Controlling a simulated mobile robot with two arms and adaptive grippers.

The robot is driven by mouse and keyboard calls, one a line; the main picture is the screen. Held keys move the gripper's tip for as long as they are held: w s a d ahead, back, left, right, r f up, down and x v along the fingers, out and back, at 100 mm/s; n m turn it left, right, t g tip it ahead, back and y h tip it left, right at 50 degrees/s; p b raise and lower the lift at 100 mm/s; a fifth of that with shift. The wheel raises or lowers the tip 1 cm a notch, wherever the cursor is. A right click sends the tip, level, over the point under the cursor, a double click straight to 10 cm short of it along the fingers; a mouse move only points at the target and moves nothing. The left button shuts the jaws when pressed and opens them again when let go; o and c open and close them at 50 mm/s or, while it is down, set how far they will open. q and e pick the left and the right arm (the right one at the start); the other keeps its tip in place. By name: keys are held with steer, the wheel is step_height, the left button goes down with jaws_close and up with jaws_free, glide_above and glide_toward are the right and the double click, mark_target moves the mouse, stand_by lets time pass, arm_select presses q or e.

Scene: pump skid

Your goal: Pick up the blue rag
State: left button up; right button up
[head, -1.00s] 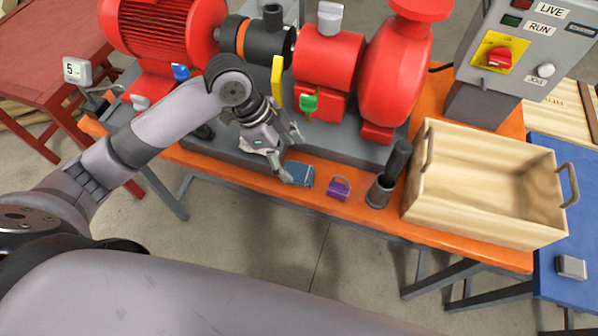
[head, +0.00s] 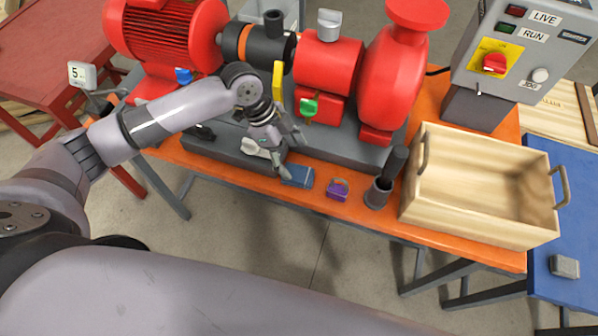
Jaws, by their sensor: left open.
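The blue rag (head: 298,176) is a small, flat, folded blue piece lying near the front edge of the orange bench, in front of the pump base. My left gripper (head: 290,157) is open and points down just behind and above the rag's left part. One finger overlaps the rag's left edge in the picture; I cannot tell whether it touches. Nothing shows between the fingers. My right gripper is out of view.
A purple padlock (head: 338,190) lies right of the rag, then a dark cup (head: 378,194) with a black handle in it and a wooden crate (head: 470,218). The red pump (head: 325,75) with green and yellow handles stands close behind.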

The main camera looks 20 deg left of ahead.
mark_target(298, 173)
arm_select(q)
steer(key=shift+d+f, duration=0.2)
steer(key=shift+f, duration=0.35)
steer(key=shift+s+d+f+p, duration=0.1)
steer(key=shift+f+p, duration=0.25)
steer(key=shift+p, duration=0.05)
steer(key=x, duration=0.1)
steer(key=p+x, duration=0.1)
steer(key=x, duration=0.1)
steer(key=shift+s+f, duration=0.2)
steer(key=shift+f, duration=0.55)
steer(key=c, duration=1.2)
